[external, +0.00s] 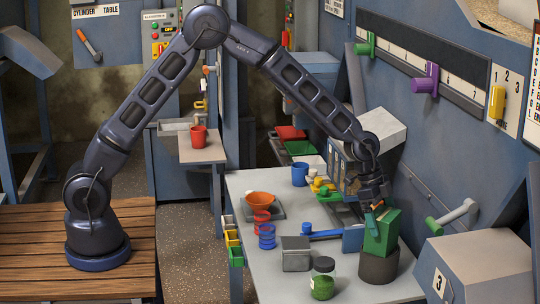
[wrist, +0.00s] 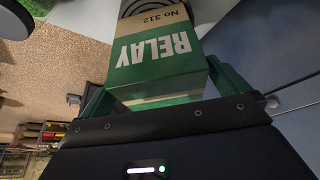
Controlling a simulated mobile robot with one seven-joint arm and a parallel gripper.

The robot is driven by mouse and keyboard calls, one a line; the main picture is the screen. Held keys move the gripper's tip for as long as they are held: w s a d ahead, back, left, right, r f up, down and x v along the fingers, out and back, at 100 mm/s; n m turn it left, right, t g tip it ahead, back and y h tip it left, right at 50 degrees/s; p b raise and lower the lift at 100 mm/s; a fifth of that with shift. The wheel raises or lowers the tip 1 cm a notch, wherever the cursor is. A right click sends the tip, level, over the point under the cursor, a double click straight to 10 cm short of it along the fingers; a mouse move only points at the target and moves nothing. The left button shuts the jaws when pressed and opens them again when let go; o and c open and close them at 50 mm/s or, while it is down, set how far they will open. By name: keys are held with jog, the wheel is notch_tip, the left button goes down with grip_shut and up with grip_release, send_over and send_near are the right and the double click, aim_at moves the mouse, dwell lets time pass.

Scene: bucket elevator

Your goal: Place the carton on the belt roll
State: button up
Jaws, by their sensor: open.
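The carton (external: 382,234) is a green box standing upright at the front right of the table. In the wrist view the carton (wrist: 165,55) shows the words RELAY and No 312 and a tan band. The belt roll (external: 378,267) is a dark grey cylinder directly under the carton, which appears to rest on its top. In the wrist view the roll's ringed end (wrist: 150,6) shows past the carton. My gripper (external: 375,207) is open at the carton's upper end, pointing down, with a finger on either side. Whether the fingers touch it is unclear.
A jar with green contents (external: 322,278) and a grey metal block (external: 296,254) stand left of the roll. A blue-handled tool (external: 330,233) lies behind them. A grey box marked 3 (external: 470,270) and a green-ended lever (external: 452,217) are close on the right.

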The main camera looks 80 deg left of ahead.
jog(key=s+a+r+n+y, duration=0.1)
jog(key=s+a+r, duration=0.2)
jog(key=s+r, duration=0.6)
jog(key=s+a+r+n, duration=0.1)
jog(key=s+a+r, duration=0.35)
jog(key=r, duration=0.75)
jog(key=s+a+r+n+y, duration=0.1)
jog(key=s+r, duration=0.2)
jog(key=s, duration=0.7)
jog(key=s+a+r+n+t, duration=0.1)
jog(key=s+a+r+n, duration=0.1)
jog(key=s, duration=0.7)
jog(key=s+a+r+n+y, duration=0.1)
jog(key=s+r, duration=0.2)
jog(key=s, duration=0.7)
jog(key=s+a+f+n, duration=0.1)
jog(key=s, duration=0.5)
jog(key=s+a+f+n, duration=0.1)
jog(key=s+f+n, duration=0.1)
jog(key=s, duration=0.4)
jog(key=shift+s+a, duration=0.15)
jog(key=shift+a, duration=0.25)
